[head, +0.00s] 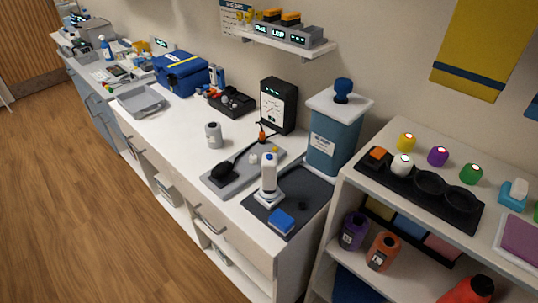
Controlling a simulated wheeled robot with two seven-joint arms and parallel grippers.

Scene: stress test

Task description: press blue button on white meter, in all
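No item in the head view is clearly a white meter with a blue button. A black boxy instrument (278,104) with a white dial face and small green display stands behind, against the wall. Neither of my grippers is in view.
A grey tray (219,178) with a black object lies left of the white device. A blue canister (333,135) with a white lid stands behind. A shelf unit (404,214) with colored bottles is at right. The wooden floor (75,215) at left is clear.

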